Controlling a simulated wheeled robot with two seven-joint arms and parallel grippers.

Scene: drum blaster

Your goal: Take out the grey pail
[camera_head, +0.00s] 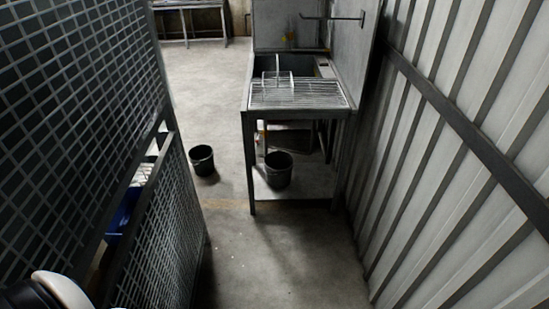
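Two dark grey pails are in view. One pail (278,169) stands upright on the low shelf of a metal wash stand, beneath its top. The other pail (203,161) stands on the concrete floor to the left of the stand, close to the mesh partition. Both pails have open tops, and I cannot tell what is inside. A white and black part of my own body shows at the lower left corner. Neither of my grippers is in view.
The metal stand (250,178) has a wire rack (298,94) on top. A mesh partition (172,235) bounds the left and a corrugated wall (465,155) the right. A blue object (122,215) sits behind the mesh. The floor between (275,260) is clear.

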